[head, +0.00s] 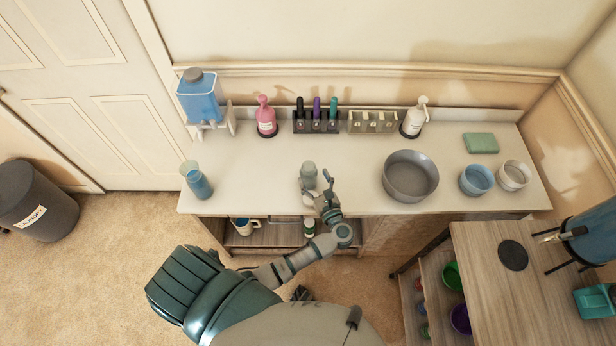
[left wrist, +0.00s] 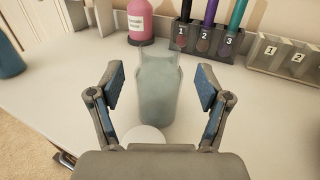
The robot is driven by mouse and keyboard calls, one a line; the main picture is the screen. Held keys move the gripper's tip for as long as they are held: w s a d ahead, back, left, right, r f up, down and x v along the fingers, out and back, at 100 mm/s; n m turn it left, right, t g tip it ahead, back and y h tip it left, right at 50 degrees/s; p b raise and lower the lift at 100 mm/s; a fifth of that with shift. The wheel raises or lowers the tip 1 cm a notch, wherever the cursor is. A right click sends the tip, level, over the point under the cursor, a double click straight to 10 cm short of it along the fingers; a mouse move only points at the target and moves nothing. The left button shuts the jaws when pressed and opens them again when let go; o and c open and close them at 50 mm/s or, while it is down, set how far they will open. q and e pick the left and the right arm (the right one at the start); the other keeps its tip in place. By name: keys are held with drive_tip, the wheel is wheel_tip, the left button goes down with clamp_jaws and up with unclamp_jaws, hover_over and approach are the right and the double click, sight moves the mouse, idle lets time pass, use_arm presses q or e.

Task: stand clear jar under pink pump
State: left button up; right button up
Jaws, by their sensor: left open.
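The clear jar (head: 309,172) stands upright on the white counter, near its front edge in the middle. In the left wrist view the jar (left wrist: 159,85) is pale and see-through and sits between the spread fingers. The pink pump (head: 265,117) is a pink bottle at the back of the counter, left of the marker rack; its lower part and dark base show in the left wrist view (left wrist: 140,22). My left gripper (head: 318,186) is open at the jar's near side, with a finger to each side of it (left wrist: 159,92). My right gripper is not in view.
A rack with black, purple and teal tools (head: 317,118), an empty numbered rack (head: 372,122) and a white pump (head: 414,117) line the back. A blue-filled cup (head: 196,180) stands left, a grey bowl (head: 410,176) right. The counter between jar and pink pump is clear.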

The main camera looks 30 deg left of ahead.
sight(312, 174)
use_arm(q)
drive_tip(key=x, duration=0.3)
drive_tip(key=shift+w+a+r+p, duration=0.1)
drive_tip(key=shift+w+a+p, duration=0.15)
drive_tip(key=shift+p, duration=0.15)
drive_tip(key=shift+w+a, duration=0.15)
drive_tip(key=shift+a, duration=0.35)
drive_tip(key=c, duration=1.3)
drive_tip(key=shift+d, duration=0.2)
clamp_jaws()
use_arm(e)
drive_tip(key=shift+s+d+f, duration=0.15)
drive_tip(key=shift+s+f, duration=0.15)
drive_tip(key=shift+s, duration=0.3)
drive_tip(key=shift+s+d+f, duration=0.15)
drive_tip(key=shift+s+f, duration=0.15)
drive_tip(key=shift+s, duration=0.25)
